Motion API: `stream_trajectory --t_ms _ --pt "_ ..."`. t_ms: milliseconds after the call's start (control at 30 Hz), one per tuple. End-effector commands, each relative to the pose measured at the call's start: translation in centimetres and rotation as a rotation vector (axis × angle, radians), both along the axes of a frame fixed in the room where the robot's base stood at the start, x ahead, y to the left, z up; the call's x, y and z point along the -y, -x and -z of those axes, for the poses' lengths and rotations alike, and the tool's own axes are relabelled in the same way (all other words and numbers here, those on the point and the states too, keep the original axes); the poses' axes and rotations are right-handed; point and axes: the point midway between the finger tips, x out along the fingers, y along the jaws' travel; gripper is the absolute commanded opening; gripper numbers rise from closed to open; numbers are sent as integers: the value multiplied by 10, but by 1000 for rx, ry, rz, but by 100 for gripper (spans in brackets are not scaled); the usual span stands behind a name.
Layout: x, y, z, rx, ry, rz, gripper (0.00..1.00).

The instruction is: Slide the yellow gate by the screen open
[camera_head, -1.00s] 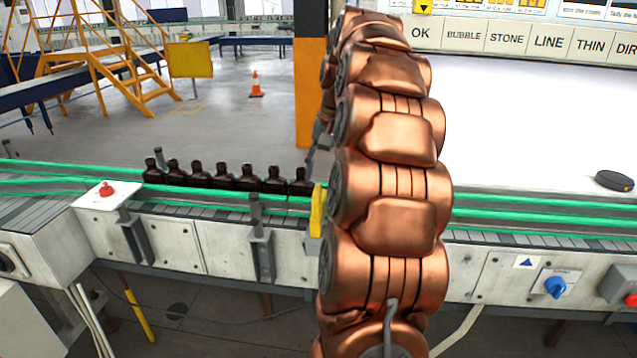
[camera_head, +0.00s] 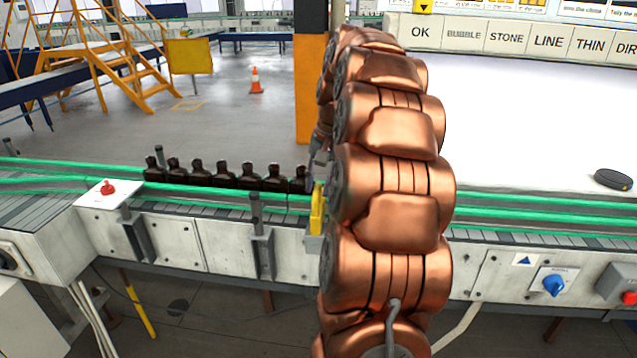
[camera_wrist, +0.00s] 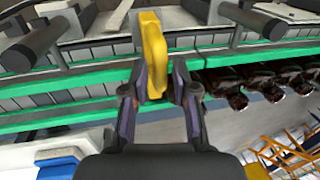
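The yellow gate (camera_head: 317,211) stands at the conveyor's near side, just left of my copper arm in the head view, which hides part of it. In the wrist view the gate (camera_wrist: 153,55) is an upright yellow piece between my two fingers. My gripper (camera_wrist: 159,82) is open, with one finger on each side of the gate's lower end. A narrow gap shows on the right side; contact on the left is unclear. In the head view my gripper is mostly hidden behind my arm, just above the gate. The screen (camera_head: 540,120) is the large white panel at right.
Several dark bottles (camera_head: 222,175) stand in a row on the conveyor, left of the gate; the last is close to my gripper. Green guide rails (camera_head: 100,168) run along the belt. A black puck-like object (camera_head: 613,179) lies before the screen. A grey bracket with a post (camera_head: 258,235) stands left.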

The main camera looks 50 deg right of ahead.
Motion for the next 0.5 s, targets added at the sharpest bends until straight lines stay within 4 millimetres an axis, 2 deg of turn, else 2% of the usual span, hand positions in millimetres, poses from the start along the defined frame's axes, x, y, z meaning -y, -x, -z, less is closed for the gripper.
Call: stream_trajectory --t_ms 33,233,500 --pt "0 0 0 0 0 0 20" --pt "0 0 0 0 0 0 0" --pt "0 0 0 0 0 0 0"
